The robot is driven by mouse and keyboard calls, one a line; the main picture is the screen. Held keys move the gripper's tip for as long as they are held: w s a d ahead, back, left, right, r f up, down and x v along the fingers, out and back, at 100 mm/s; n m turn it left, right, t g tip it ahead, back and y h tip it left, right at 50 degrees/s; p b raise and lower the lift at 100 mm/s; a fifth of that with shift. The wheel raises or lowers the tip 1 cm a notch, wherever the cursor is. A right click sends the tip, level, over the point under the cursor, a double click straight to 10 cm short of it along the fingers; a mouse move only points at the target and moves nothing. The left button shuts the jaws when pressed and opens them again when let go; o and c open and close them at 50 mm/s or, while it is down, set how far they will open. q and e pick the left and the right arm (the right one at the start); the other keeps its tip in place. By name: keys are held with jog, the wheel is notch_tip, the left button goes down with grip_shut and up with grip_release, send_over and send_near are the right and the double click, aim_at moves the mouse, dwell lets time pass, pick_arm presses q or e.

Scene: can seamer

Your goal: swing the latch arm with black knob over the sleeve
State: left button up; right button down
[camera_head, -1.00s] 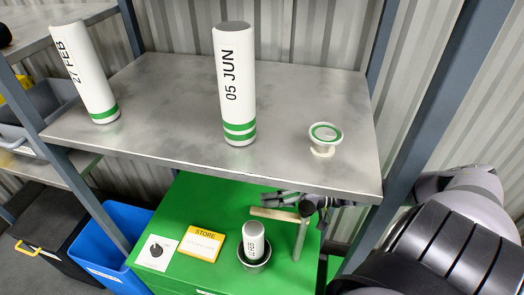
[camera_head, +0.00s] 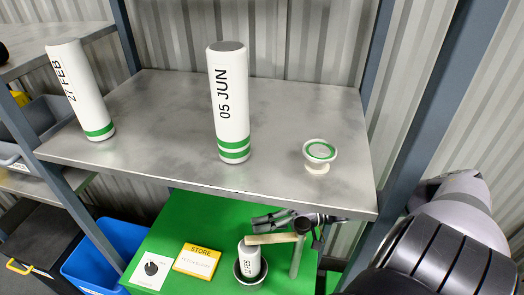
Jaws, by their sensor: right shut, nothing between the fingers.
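The latch arm (camera_head: 273,239) is a beige bar joined to the top of an upright post (camera_head: 297,258). Its left end crosses in front of the top of the white sleeve (camera_head: 249,262) in the picture. The sleeve carries dark lettering and stands in a dark-rimmed round cup. My right gripper (camera_head: 262,221) is shut and empty, just above and behind the bar, with its fingers to the left. Whether it touches the bar is unclear. My left gripper is not in view.
A grey shelf (camera_head: 290,110) overhangs the green bench (camera_head: 190,225) and carries two tall white cylinders (camera_head: 232,105) (camera_head: 80,90) and a small green-topped cup (camera_head: 319,153). A dial (camera_head: 150,269) and a yellow STORE sign (camera_head: 197,261) lie left of the sleeve. A blue bin (camera_head: 105,250) stands further left.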

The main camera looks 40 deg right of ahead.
jog(key=v, duration=1.2)
